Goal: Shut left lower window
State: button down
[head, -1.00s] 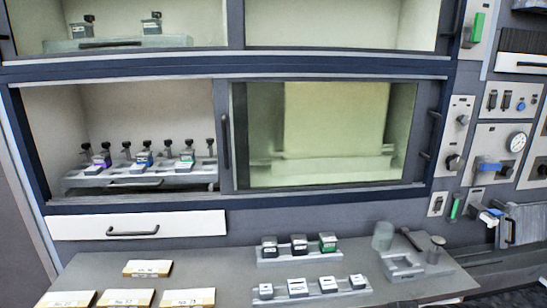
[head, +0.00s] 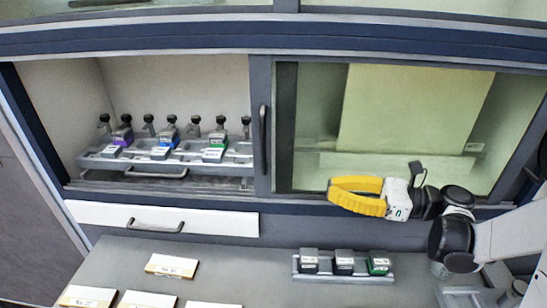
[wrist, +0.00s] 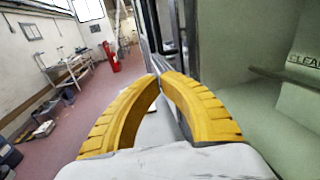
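The lower window's sliding pane (head: 392,125) is tinted and covers the right half of the lower cabinet in the head view. Its dark upright handle (head: 264,139) is on the frame at the pane's left edge. The lower left opening (head: 185,85) is uncovered, with a rack showing inside. My gripper (head: 331,193) has yellow fingers and is in front of the pane's lower part, right of the handle and apart from it. In the wrist view my gripper (wrist: 160,78) has its fingertips together with nothing between them.
A rack (head: 105,158) with several small clamped blocks stands inside the left opening. A white drawer (head: 100,215) with a handle is below it. On the bench (head: 235,262) are labelled cards (head: 172,265) and a tray (head: 300,270) of blocks below my gripper.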

jog(key=b+x, duration=0.1)
jog(key=x, duration=1.3)
jog(key=shift+r+b, duration=0.25)
jog(key=shift+b, duration=0.15)
jog(key=shift+a, duration=0.1)
jog(key=s+a+x, duration=0.1)
jog(key=s+x, duration=0.2)
jog(key=x, duration=1.6)
jog(key=s+x, duration=0.4)
jog(key=x, duration=1.6)
jog(key=s+a+x, duration=0.1)
jog(key=s+x, duration=0.3)
jog(key=x, duration=1.6)
jog(key=shift+s+a+r+b, duration=0.2)
jog(key=shift+a+r+b, duration=0.1)
jog(key=shift+r, duration=0.05)
